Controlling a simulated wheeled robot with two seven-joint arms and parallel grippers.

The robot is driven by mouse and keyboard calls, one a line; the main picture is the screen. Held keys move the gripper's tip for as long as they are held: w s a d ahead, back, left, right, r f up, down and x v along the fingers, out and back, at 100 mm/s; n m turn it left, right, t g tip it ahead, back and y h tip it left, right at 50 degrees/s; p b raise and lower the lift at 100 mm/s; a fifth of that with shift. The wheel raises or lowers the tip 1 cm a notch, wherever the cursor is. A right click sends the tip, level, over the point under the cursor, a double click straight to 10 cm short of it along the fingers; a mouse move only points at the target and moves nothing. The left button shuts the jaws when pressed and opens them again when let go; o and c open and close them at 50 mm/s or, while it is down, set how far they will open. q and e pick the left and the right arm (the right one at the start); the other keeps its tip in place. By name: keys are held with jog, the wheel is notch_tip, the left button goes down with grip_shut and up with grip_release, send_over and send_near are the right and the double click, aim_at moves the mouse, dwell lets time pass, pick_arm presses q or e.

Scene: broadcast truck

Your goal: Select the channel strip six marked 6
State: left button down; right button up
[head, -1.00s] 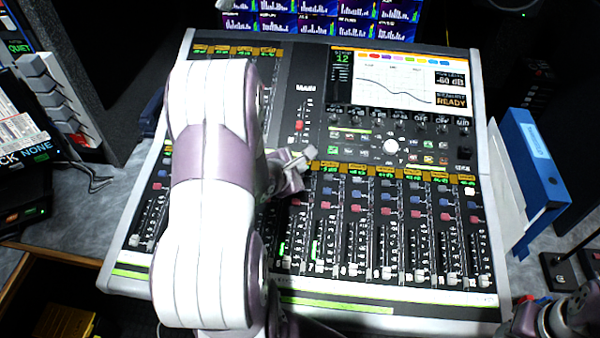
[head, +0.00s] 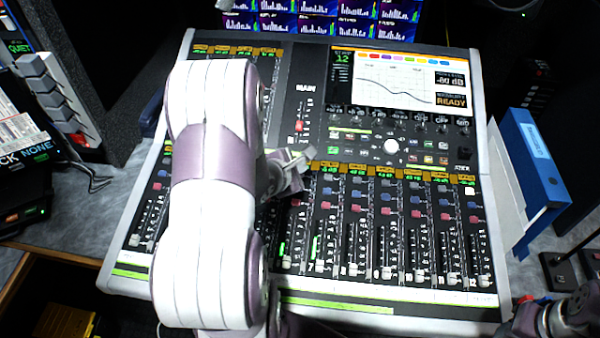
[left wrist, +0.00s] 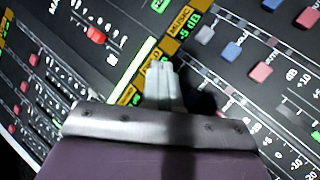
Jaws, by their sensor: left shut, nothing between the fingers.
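The mixing console (head: 395,308) fills the middle of the head view. Channel strip six (head: 284,250) lies just left of the strip marked 7 (head: 311,266); its lower fader part shows, and its upper part is hidden by my left arm and gripper. My left gripper (head: 306,155) is shut and empty at the top of the strips, near the row of amber labels. In the left wrist view its fingertips (left wrist: 161,72) are over an amber label beside one reading MUSIC (left wrist: 180,20). I cannot tell whether they touch the panel.
The console screen (head: 392,80) reads strip 12 and READY. A blue binder (head: 535,165) stands on the right. Grey wedge-shaped keys (head: 55,95) are at the left. My right arm (head: 565,318) shows at the lower right corner; its jaws are unclear.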

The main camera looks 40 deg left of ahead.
pick_arm(q)
jog(key=shift+f, duration=0.15)
jog(key=shift+f, duration=0.25)
jog(key=shift+w+f, duration=0.1)
jog(key=shift+f, duration=0.3)
dwell(0.5)
jog(key=shift+r, duration=0.1)
jog(key=shift+r+p, duration=0.75)
jog(key=shift+p, duration=0.35)
jog(key=r+p, duration=0.1)
jog(key=p, duration=0.1)
jog(key=r+p, duration=0.2)
jog(key=s+r+p, duration=0.1)
jog(key=r+p, duration=0.1)
jog(key=shift+d, duration=0.15)
jog(key=shift+w, duration=0.1)
